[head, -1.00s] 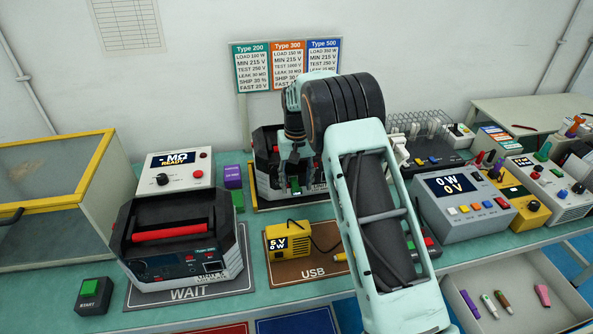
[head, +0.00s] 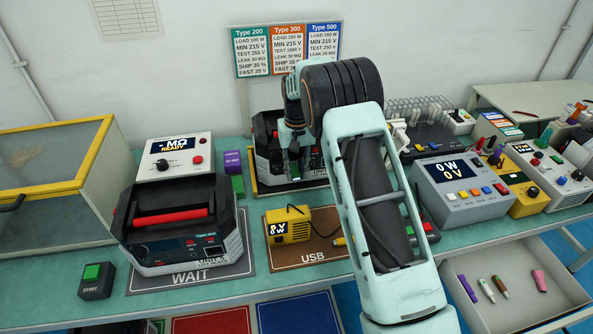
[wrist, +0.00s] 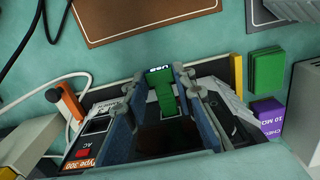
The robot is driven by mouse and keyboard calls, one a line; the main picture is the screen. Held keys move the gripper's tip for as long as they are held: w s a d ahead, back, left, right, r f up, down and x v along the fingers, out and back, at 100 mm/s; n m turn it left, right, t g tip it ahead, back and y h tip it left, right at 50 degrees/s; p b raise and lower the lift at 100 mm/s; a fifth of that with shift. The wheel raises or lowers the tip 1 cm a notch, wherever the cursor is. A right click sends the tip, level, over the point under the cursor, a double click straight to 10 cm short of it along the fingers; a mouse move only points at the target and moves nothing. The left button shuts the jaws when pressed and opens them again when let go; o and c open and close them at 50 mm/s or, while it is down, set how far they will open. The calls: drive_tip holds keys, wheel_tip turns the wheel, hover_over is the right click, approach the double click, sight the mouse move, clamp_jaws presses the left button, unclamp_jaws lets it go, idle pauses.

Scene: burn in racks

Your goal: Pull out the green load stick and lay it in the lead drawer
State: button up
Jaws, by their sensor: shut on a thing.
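In the head view my gripper (head: 293,166) reaches down in front of that rear unit (head: 265,150), and the stick is mostly hidden. I cannot tell how much of the stick is still in its port. The lead drawer (head: 552,303) stands open at the lower right, with several coloured sticks in it.
A black unit with a red handle (head: 180,230) stands on the WAIT mat (head: 190,279). A yellow USB meter (head: 288,224) lies on the brown mat (head: 318,250). Grey (head: 460,190) and yellow instruments stand at the right. The drawer has bare floor around its sticks.

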sight(298, 177)
clamp_jaws()
drive_tip(key=shift+s+d+b, duration=0.2)
drive_tip(key=shift+s+b, duration=0.15)
drive_tip(key=shift+s, duration=0.5)
idle(0.9)
drive_tip(key=shift+s+d, duration=0.1)
drive_tip(key=shift+s, duration=0.6)
